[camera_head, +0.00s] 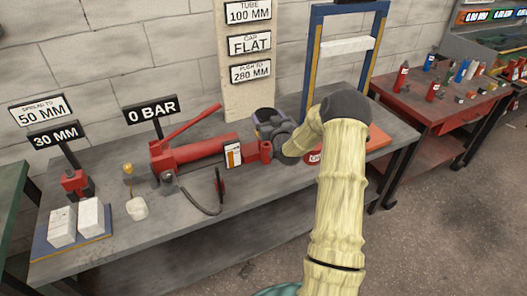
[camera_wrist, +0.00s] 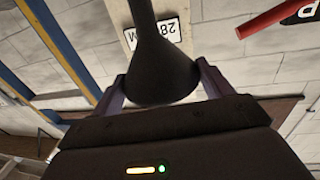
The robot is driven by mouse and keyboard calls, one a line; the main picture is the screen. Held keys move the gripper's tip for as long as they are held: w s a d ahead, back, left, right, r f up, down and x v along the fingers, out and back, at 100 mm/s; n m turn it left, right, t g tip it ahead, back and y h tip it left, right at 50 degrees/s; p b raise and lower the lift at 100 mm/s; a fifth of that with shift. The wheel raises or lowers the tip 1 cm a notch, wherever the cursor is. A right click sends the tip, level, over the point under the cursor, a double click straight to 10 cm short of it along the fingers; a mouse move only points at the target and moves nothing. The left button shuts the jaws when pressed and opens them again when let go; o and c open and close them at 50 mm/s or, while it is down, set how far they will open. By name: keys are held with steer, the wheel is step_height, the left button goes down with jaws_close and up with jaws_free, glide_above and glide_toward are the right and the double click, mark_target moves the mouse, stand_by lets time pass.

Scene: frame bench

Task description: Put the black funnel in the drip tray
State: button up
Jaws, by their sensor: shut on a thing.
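The black funnel (camera_wrist: 160,65) is between the two fingers of my gripper (camera_wrist: 162,82) in the wrist view. Its wide end is toward the gripper and its narrow spout points away, to the top of the picture. My gripper is shut on it. In the head view my gripper (camera_head: 268,118) is over the back of the grey bench, by the right end of the red pump. I cannot make out the funnel there. A flat orange-red piece (camera_head: 378,139) lies at the bench's right end, partly hidden by my arm; I cannot tell whether it is the drip tray.
The grey bench (camera_head: 200,240) carries a red hand pump (camera_head: 205,150) with a hose and a blue tray (camera_head: 42,246) with white blocks. A blue frame (camera_head: 313,60) stands behind my arm. A signboard (camera_head: 235,100) rises at the back. The bench's front middle is clear.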

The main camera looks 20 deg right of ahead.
steer(key=shift+f+p, duration=0.3)
steer(key=shift+f, duration=2.55)
steer(key=shift+f, duration=1.95)
steer(key=shift+s+d, duration=0.1)
steer(key=o, duration=1)
steer(key=shift+c, duration=0.2)
steer(key=shift+f, duration=0.1)
